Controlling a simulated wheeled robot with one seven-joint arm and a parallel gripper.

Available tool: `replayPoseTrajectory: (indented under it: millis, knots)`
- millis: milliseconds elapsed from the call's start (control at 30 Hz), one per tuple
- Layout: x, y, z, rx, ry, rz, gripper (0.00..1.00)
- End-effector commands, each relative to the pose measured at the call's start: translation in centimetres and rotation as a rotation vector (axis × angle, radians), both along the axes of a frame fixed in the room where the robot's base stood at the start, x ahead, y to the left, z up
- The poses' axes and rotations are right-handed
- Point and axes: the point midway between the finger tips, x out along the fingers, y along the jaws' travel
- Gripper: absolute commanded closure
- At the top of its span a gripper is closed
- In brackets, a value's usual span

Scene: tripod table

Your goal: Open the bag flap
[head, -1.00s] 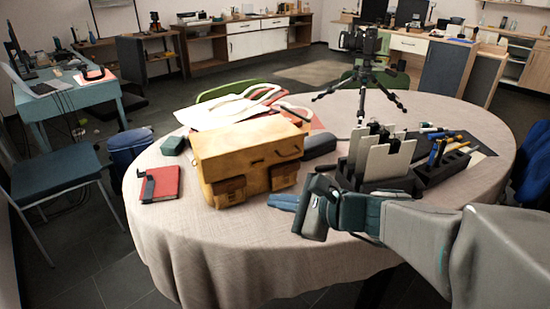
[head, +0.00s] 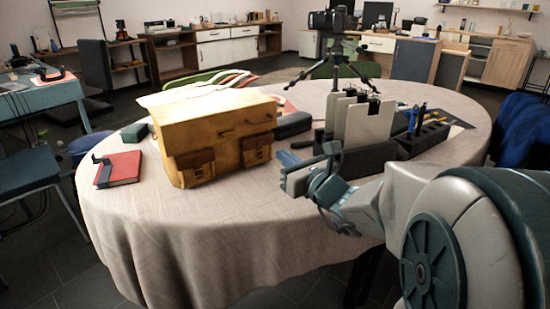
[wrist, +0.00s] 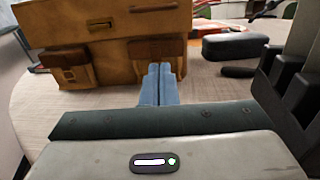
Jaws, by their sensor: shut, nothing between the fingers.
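The bag (head: 215,122) is a boxy tan leather bag standing upright on the round table. Its flap (head: 225,126) lies closed over the upper front, with two brown buckled pockets below. In the wrist view the bag (wrist: 85,32) fills the upper left, its top cut off by the frame. My gripper (head: 287,157) is to the right of the bag's right pocket, low over the cloth. In the wrist view its blue fingers (wrist: 160,84) are together and empty, overlapping the right pocket's lower edge. I cannot tell whether they touch the bag.
A red book (head: 122,168) lies left of the bag. A dark case (head: 293,124) lies behind my gripper. A holder with pale panels (head: 362,122) and a pen organizer (head: 422,138) stand to the right, close to my arm. A tripod (head: 335,50) stands behind. The front cloth is clear.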

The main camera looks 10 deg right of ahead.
Motion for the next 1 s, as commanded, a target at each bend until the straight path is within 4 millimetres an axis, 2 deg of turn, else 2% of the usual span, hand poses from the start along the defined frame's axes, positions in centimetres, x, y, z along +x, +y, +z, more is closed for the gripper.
replayPoseTrajectory:
  millis: [100,233,300,500,1000]
  knots:
    - [2.6,1.0,-0.3,-0.002,0.002,0.004,1.0]
    - [5.0,1.8,-0.2,-0.001,0.0,0.004,1.0]
    - [5.0,1.8,1.7,-0.003,-0.005,0.002,1.0]
    - [5.4,1.9,3.6,-0.003,-0.001,0.001,1.0]
    - [5.5,1.9,4.1,-0.003,0.001,0.001,1.0]
